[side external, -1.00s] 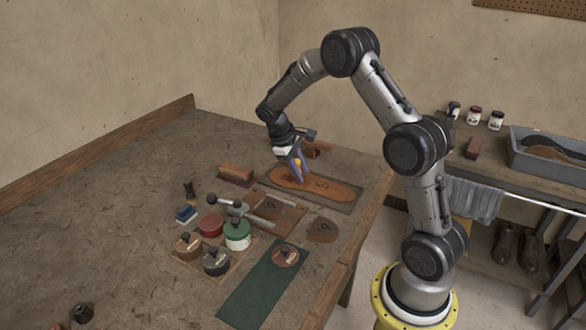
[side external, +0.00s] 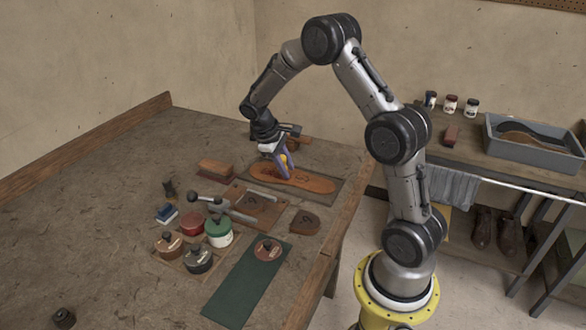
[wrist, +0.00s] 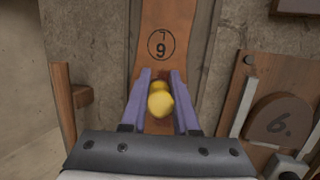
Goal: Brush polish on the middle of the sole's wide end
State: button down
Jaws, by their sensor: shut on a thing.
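The tan leather sole (side external: 318,184) lies flat in a dark recessed area at the far right of the bench, with a round number mark. My gripper (side external: 284,174) points down over the sole, to the left of that mark in the side view. Its purple fingers are shut on a tool with a rounded yellow handle (wrist: 160,104). The tool's lower end is hidden, so I cannot tell whether it touches the sole. In the wrist view the sole (wrist: 167,15) runs upward past the fingers, with a small dark reddish patch by the fingertips.
A wooden-backed brush (side external: 216,170) lies left of the sole. In front are a wooden board with a lever device (side external: 252,204), a red tin (side external: 190,228), a green tin (side external: 218,233) and a heel piece (side external: 304,223). The bench's left side is mostly clear.

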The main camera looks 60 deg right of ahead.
jog(key=shift+w, duration=3.5)
jog(key=shift+s, duration=5.15)
notch_tip(320, 180, up, 8)
jog(key=shift+d, duration=0.1)
jog(key=shift+d+f, duration=0.4)
jog(key=shift+d, duration=0.2)
